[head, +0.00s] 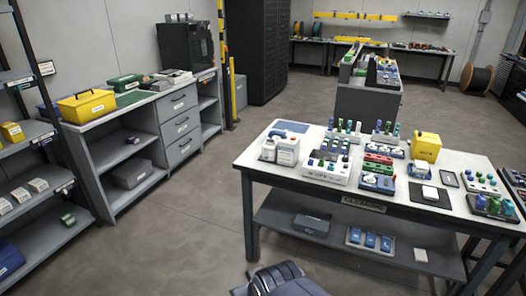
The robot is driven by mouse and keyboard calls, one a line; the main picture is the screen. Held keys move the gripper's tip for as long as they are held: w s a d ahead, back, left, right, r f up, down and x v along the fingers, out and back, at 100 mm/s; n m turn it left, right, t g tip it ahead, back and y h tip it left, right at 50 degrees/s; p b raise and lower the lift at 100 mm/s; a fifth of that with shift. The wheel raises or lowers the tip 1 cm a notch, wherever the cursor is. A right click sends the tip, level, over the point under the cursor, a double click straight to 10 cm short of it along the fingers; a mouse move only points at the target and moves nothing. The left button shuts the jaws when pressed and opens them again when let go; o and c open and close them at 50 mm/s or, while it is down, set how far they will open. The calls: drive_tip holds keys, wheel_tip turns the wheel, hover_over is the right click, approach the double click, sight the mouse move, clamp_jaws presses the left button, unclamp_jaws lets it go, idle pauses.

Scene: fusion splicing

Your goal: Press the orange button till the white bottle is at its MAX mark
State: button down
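My gripper is not in view; only a dark part of my own body shows at the bottom edge.
The table (262,178) also carries racks of coloured bottles, small trays and a yellow canister (425,147). A grey workbench (105,116) with a yellow box (87,106) stands at the left. The floor (200,215) between bench and table is clear.

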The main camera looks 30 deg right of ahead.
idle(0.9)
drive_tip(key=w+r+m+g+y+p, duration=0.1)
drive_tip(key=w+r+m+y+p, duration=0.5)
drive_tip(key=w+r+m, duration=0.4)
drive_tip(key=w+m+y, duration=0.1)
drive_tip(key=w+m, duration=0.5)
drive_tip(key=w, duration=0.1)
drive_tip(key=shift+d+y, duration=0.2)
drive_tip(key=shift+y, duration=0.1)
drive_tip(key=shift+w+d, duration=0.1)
